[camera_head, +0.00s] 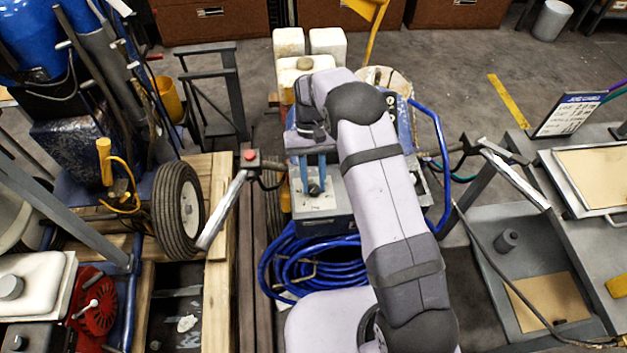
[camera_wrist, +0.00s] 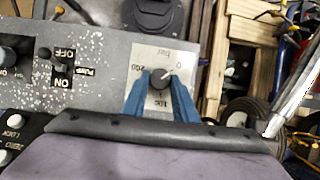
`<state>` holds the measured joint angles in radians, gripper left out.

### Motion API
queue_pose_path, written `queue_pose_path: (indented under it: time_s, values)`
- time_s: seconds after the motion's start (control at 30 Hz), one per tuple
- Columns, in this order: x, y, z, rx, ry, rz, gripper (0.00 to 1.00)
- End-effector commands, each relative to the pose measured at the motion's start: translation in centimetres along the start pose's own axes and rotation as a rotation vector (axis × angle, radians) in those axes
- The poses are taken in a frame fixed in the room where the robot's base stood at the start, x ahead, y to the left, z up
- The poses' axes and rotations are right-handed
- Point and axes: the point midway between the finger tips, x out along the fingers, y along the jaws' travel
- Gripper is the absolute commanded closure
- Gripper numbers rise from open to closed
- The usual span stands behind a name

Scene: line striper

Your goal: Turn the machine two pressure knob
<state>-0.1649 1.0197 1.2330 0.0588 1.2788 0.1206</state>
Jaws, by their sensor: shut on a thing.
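The pressure knob (camera_wrist: 159,80) is a small dark round knob with a light pointer mark. It sits on a pale dial plate (camera_wrist: 181,52) marked "0", "100", "200" and "bar" in the wrist view. My gripper (camera_wrist: 160,85) has two blue fingers, one on each side of the knob, closed on it. The pointer aims toward the upper right, near the "0". In the head view, my gripper (camera_head: 314,186) reaches down to the grey control panel (camera_head: 318,205) of the blue machine. The knob (camera_head: 315,189) shows dark between the fingertips there.
An on/off pump switch (camera_wrist: 46,57) stands on the same panel, left of the dial. A coiled blue hose (camera_head: 310,262) lies in front of the machine. A handlebar with a red button (camera_head: 250,155) is close on the left. A wheeled machine (camera_head: 180,210) stands further left.

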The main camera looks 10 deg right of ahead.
Motion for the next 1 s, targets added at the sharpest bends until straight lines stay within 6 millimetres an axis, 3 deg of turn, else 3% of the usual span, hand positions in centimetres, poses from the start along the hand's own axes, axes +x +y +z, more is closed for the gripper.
queue_pose_path:
  time_s: [0.1, 0.13, 0.2, 0.63, 1.0]
  values:
    - [-0.2, 0.0, -0.1, -0.002, 0.006, -0.001, 0.96]
    - [-0.2, 0.0, -0.1, -0.002, 0.006, -0.001, 0.72]
    - [-0.2, 0.0, -0.1, -0.001, 0.006, -0.001, 0.55]
    - [-0.6, 0.0, -0.1, 0.001, 0.003, -0.001, 0.55]
    - [-5.2, 0.0, -0.2, 0.001, 0.006, -0.002, 0.55]
